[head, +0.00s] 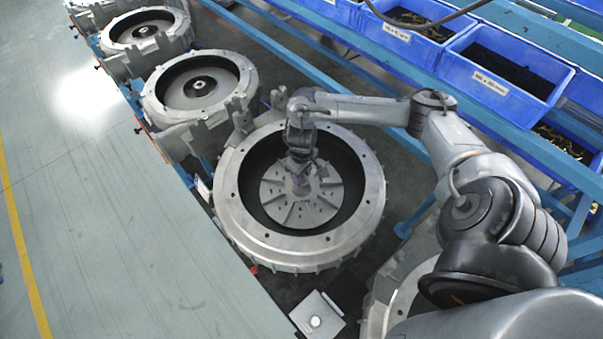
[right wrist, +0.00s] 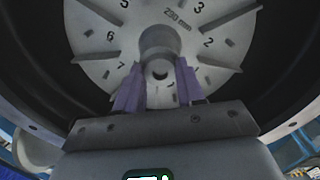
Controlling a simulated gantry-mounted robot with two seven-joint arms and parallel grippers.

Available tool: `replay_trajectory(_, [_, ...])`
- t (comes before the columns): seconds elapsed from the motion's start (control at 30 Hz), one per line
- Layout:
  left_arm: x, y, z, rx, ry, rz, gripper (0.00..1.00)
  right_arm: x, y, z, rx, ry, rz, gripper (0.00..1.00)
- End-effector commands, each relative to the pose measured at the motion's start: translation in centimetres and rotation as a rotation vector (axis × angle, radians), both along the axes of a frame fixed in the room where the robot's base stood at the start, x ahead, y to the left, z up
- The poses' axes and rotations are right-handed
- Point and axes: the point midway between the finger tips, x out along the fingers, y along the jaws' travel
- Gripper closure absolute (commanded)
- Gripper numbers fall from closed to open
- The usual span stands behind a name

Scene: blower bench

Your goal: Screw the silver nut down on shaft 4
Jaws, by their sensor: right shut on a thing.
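My right gripper (head: 300,178) reaches down into a large round housing (head: 230,205), over the hub of its bladed impeller disc (head: 330,197). In the right wrist view, my purple fingers (right wrist: 158,88) stand on either side of a small grey round part at the hub (right wrist: 160,42). They are shut on it; it appears to be the silver nut, though its outline is mostly hidden. I cannot tell how far down the shaft it sits. The impeller disc (right wrist: 105,60) carries printed numbers. My left gripper is not in view.
More housings stand in a row behind (head: 150,98), (head: 112,32), and another is partly hidden at the front right (head: 380,300). A small grey block with a round silver top (head: 316,321) lies in front. Blue bins (head: 505,85) and a blue rail (head: 400,105) line the right side.

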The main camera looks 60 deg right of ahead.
Motion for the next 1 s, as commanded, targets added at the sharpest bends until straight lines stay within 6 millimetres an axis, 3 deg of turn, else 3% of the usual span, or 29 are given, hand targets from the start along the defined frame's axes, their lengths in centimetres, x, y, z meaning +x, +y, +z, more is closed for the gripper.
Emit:
replay_trajectory(0.4, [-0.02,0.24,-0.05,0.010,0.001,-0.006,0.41,-0.01,0.05,-0.09,0.001,0.000,-0.609,1.00])
replay_trajectory(0.6, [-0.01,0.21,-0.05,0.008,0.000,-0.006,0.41,-0.01,0.04,-0.10,0.001,0.000,-0.730,1.00])
replay_trajectory(0.83, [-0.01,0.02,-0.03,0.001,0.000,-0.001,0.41,-0.01,0.04,-0.12,0.000,0.001,-0.738,1.00])
replay_trajectory(0.87, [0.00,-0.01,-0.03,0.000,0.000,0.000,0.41,-0.01,0.04,-0.12,0.000,0.001,-0.738,0.63])
replay_trajectory(0.93, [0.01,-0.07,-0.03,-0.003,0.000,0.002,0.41,-0.01,0.03,-0.11,0.000,0.001,-0.737,0.54])
replay_trajectory(1.0, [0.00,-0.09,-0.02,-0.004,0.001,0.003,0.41,-0.02,0.02,-0.11,0.000,0.001,-0.736,0.54])
